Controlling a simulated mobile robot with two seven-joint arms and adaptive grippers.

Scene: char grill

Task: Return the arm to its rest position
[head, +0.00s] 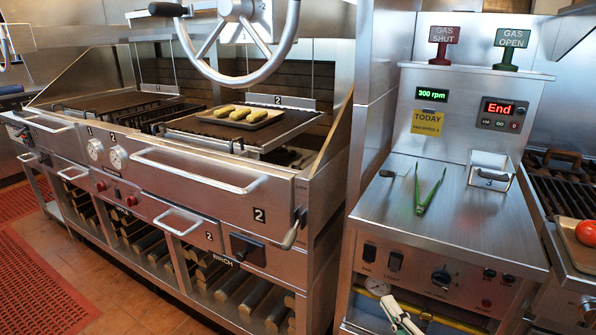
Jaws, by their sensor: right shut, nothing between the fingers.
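My right gripper (397,312) shows at the bottom edge of the head view, right of centre, in front of the lower panel of the steel control stand (440,225). Its fingers are shut with nothing held. It is low, below the stand's work surface, and apart from the green tongs lying there. Most of my right arm is cut off by the frame edge. My left gripper is not in the picture.
Green tongs (428,192) lie on the stand's top. Left stands a large grill with a handwheel (240,35) above it and a tray (262,121) of yellow food. A tray with a tomato (586,233) is at the right edge. Open floor (120,295) lies at lower left.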

